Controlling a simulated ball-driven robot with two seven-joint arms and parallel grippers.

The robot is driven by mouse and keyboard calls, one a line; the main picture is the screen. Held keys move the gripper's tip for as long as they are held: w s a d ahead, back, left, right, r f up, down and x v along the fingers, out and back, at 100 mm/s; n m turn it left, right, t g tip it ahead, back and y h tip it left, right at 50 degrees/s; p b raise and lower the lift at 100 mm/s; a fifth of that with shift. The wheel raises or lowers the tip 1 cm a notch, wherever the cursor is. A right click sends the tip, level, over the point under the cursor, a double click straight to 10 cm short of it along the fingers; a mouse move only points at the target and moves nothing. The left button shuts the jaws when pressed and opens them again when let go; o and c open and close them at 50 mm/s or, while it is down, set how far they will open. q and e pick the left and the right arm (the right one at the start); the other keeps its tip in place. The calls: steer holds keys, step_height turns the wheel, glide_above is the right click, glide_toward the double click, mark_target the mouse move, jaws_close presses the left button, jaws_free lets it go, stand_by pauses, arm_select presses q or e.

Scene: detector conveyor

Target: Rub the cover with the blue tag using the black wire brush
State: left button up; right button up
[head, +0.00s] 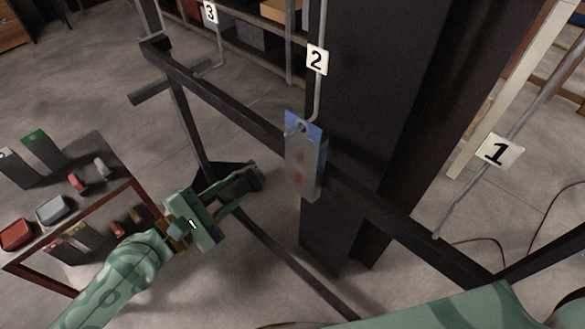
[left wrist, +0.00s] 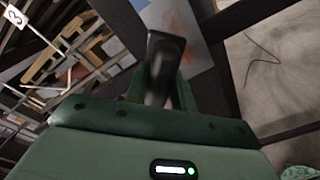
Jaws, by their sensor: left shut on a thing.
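The cover (head: 306,172) is a grey metal plate with orange rust-like patches and a blue tag (head: 306,129) at its top. It hangs from the hook under number 2, in front of a dark beam. My left gripper (head: 238,186) is left of the cover, shut on the black brush (head: 249,174). The brush points toward the cover, with a visible gap between them in the head view. In the left wrist view the brush (left wrist: 165,62) stands between the fingers and partly overlaps the cover (left wrist: 188,38). Its bristles cannot be made out. My right gripper is not in view.
A dark horizontal rail (head: 375,207) runs behind the cover, beside a thick dark column (head: 375,90). Hooks with number tags 3 (head: 210,12) and 1 (head: 499,151) flank it. A red-edged table (head: 135,195) with several small boxes and blocks stands at the left.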

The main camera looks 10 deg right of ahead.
arm_select(q)
steer(key=w+d+f+b, duration=0.3)
steer(key=d+f+b, duration=0.1)
steer(key=d+f, duration=0.1)
steer(key=shift+w+d+f, duration=0.15)
steer(key=shift+w+f, duration=0.2)
steer(key=shift+f, duration=0.15)
steer(key=shift+x, duration=1)
stand_by(0.8)
steer(key=shift+s, duration=0.1)
